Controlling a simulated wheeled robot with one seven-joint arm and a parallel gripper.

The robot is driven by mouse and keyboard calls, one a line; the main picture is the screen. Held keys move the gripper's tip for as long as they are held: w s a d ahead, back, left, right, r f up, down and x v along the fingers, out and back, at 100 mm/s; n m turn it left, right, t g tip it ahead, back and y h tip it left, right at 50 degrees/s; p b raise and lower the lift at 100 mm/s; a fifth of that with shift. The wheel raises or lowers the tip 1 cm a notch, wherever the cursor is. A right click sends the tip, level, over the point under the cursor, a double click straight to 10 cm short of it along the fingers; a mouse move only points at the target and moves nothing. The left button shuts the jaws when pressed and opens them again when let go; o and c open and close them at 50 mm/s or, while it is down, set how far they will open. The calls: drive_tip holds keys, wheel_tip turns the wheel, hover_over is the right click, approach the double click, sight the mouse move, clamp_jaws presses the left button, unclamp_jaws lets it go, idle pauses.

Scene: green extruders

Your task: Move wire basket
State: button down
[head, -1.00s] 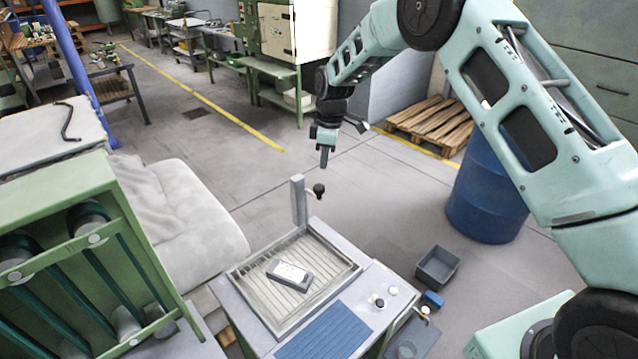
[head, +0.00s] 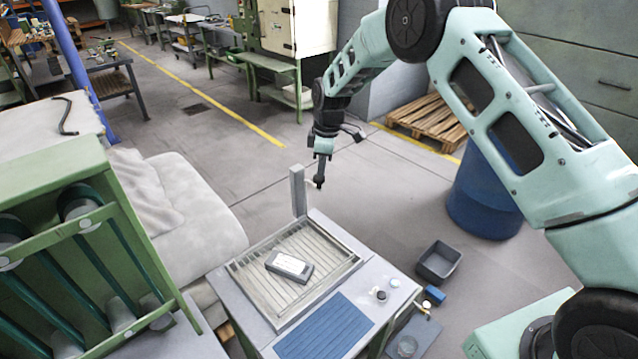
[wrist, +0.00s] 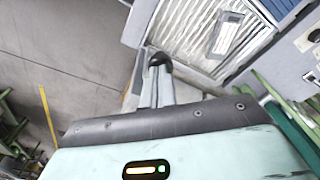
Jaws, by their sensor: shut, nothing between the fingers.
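No plainly recognisable wire basket shows. The nearest match is a shallow ribbed tray (head: 338,268) set in the top of a grey bench; its fine make-up is too small to tell. A small grey box with a pale label (head: 289,266) lies on its ribs. My gripper (head: 319,183) is shut and empty, pointing down above the far edge of the bench, just right of an upright grey post (head: 297,192). In the wrist view, the fingers (wrist: 158,92) are close together with a black round knob (wrist: 160,60) at their tips; whether they touch it I cannot tell.
A blue ribbed mat (head: 325,328) and small knobs (head: 381,295) are on the near bench top. A grey bin (head: 438,262) and a blue barrel (head: 484,200) stand right. A green machine (head: 95,255) stands left. The floor behind the bench is clear.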

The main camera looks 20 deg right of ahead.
sight(322, 191)
drive_tip(key=shift+f, duration=0.5)
drive_tip(key=shift+a, duration=0.1)
wheel_tip(322, 191, down, 10)
drive_tip(key=b, duration=0.7)
drive_tip(key=d, duration=0.1)
drive_tip(key=s+d+r, duration=0.1)
drive_tip(key=shift+d+r+p, duration=0.2)
drive_tip(key=shift+d+p, duration=0.15)
drive_tip(key=shift+p, duration=0.05)
drive_tip(key=shift+r, duration=0.1)
wheel_tip(322, 191, up, 17)
drive_tip(key=d+b, duration=0.1)
drive_tip(key=b, duration=0.3)
drive_tip(key=shift+s+d+b, duration=0.3)
drive_tip(key=shift+s+d, duration=0.05)
drive_tip(key=shift+s, duration=0.05)
drive_tip(key=shift+r, duration=0.1)
